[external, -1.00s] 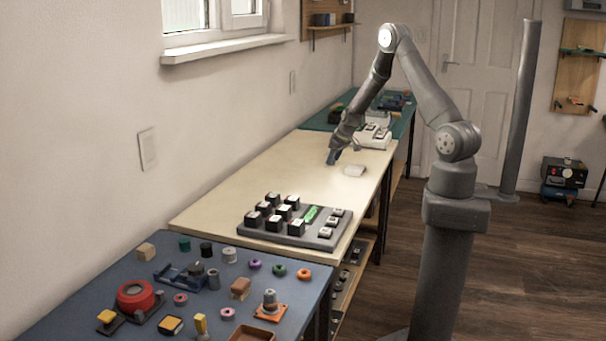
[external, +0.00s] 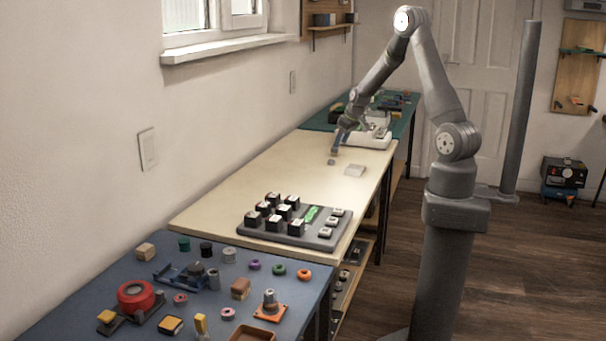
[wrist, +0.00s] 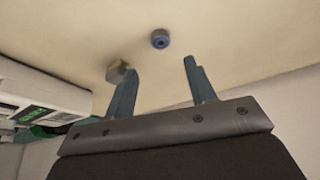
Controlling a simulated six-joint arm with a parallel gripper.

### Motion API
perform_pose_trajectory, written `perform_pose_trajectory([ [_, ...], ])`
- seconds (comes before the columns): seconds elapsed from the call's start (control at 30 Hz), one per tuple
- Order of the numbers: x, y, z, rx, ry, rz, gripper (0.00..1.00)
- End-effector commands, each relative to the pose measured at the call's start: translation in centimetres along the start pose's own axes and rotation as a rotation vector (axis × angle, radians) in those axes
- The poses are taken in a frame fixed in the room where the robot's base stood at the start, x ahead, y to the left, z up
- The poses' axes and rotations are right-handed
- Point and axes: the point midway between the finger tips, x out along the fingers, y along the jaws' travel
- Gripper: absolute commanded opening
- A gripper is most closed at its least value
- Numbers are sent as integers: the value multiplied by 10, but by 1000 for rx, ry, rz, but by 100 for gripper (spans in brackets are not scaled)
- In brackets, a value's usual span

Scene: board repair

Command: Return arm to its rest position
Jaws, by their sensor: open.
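My gripper (external: 337,141) is above the far part of the light wooden table (external: 240,187) in the external view. In the wrist view my gripper (wrist: 158,82) has its two blue fingers apart, with nothing between them. A small dark blue round piece (wrist: 160,39) with a hole lies on the table beyond the fingertips; it also shows in the external view (external: 331,162), just below the gripper. A grey hex-shaped piece (wrist: 117,71) is beside the left finger in the wrist view; I cannot tell whether they touch.
A white device (external: 368,139) stands close behind the gripper. A pale block (external: 355,170) lies to its right. A grey board with dark keys (external: 290,238) sits on the table's near part. A blue mat (external: 100,276) holds many small parts. The table's middle is clear.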

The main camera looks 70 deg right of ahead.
Motion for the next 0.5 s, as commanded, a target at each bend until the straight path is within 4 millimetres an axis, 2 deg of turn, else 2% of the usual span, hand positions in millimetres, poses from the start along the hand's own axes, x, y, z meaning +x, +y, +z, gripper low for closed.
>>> perform_pose_trajectory([
  [0.17,-30,0,0,-1,2,1,50],
  [0.2,-16,-1,2,-1,-5,-2,50],
  [0.5,33,0,1,0,-4,-2,50],
])
